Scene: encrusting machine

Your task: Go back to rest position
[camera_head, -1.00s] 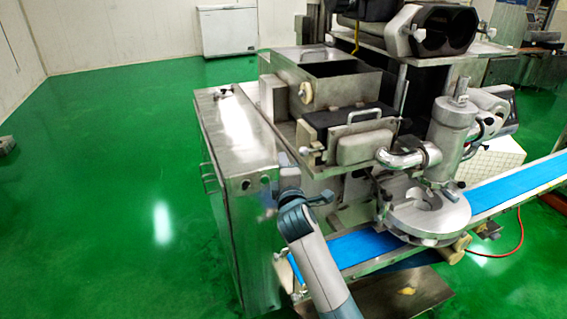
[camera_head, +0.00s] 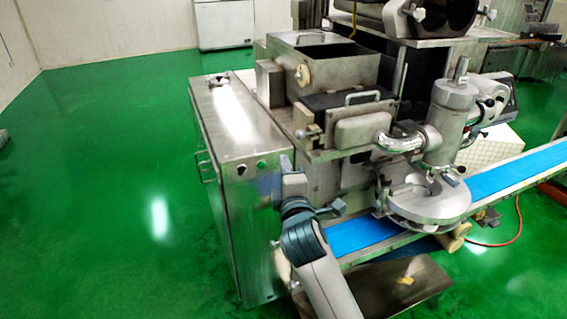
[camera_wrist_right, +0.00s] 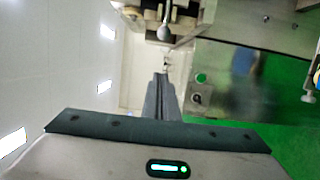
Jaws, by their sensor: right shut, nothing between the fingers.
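My right gripper (camera_head: 288,166) is at the end of the arm that rises from the bottom of the head view, in front of the machine's steel cabinet (camera_head: 262,262). In the right wrist view its two dark fingers (camera_wrist_right: 160,80) are together, with nothing between them. The cabinet's button panel shows to their right, with a green button (camera_wrist_right: 200,77) and a dark knob (camera_wrist_right: 196,98). The fingers appear apart from the panel. My left gripper is in neither view.
The encrusting machine (camera_head: 362,128) stands behind and right of my arm. Its blue conveyor belt (camera_head: 362,236) runs up to the right, under a round steel plate (camera_head: 430,205). A low metal plate (camera_head: 385,285) is at the bottom. Green floor (camera_head: 110,190) lies clear on the left.

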